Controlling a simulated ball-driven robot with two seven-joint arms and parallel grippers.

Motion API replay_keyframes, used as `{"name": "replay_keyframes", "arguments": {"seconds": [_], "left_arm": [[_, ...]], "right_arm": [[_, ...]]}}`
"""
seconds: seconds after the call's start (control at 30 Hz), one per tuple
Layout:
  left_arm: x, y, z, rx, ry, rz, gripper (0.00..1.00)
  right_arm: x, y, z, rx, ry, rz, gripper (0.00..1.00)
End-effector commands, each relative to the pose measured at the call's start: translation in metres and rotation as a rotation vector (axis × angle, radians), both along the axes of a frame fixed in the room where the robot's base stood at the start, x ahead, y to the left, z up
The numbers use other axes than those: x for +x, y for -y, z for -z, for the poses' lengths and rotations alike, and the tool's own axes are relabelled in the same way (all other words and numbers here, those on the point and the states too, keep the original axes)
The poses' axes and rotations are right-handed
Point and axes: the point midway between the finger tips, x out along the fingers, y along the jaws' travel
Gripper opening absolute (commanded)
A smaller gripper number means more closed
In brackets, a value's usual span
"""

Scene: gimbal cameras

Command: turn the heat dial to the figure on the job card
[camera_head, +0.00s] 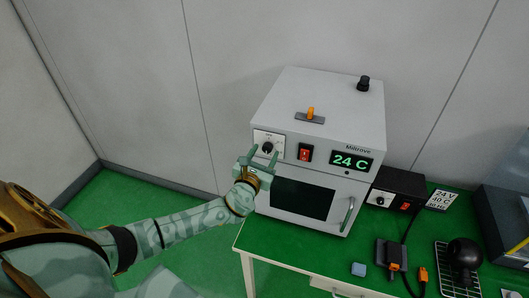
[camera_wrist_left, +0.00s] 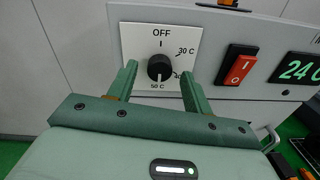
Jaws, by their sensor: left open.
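The heat dial is a black knob (camera_wrist_left: 160,68) on a white plate marked OFF, 30 C and 50 C; another mark at lower right is partly hidden by a finger. It also shows in the head view (camera_head: 267,147), on the front of a white oven (camera_head: 310,105). A pale line on the knob seems to point down, towards 50 C. My left gripper (camera_wrist_left: 162,80) is open, with one green finger on each side of the knob; I cannot tell if they touch it. The job card (camera_head: 441,199) on the table reads 24 V, 40 C and a smaller, unclear line.
A red switch (camera_head: 305,152) and a green display (camera_head: 351,161) reading 24 C are right of the dial. A black box (camera_head: 396,188) with its own knob stands right of the oven.

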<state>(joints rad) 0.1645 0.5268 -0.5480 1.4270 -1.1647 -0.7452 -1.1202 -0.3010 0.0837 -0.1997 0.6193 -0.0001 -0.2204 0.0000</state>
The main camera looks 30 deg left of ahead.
Motion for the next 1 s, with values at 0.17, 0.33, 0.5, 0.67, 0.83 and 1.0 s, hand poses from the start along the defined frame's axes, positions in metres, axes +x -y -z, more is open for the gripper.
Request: {"name": "replay_keyframes", "arguments": {"seconds": [0.17,0.33,0.5,0.67,0.83,1.0], "left_arm": [[0.0088,-0.0017,0.0000,0.000,-0.001,0.000,0.50],[0.0090,-0.0019,0.0000,0.000,-0.001,0.000,0.50],[0.0088,-0.0019,0.0000,0.000,-0.001,0.000,0.17],[0.0086,-0.0018,0.0001,-0.001,-0.001,0.000,0.06],[0.0085,-0.0017,0.0007,-0.017,0.003,0.000,0.06],[0.0084,-0.0019,0.0023,-0.076,0.018,-0.001,0.06]], "right_arm": [[0.0005,-0.0022,-0.0001,0.003,0.001,0.002,0.36],[0.0008,-0.0054,0.0000,0.007,0.002,0.003,0.36],[0.0011,-0.0059,0.0000,0.007,0.002,0.003,0.36],[0.0012,-0.0058,0.0000,0.008,0.003,0.003,0.36],[0.0013,-0.0050,0.0023,0.007,0.003,0.002,0.36],[0.0014,-0.0033,0.0094,0.004,0.003,0.001,0.36]]}}
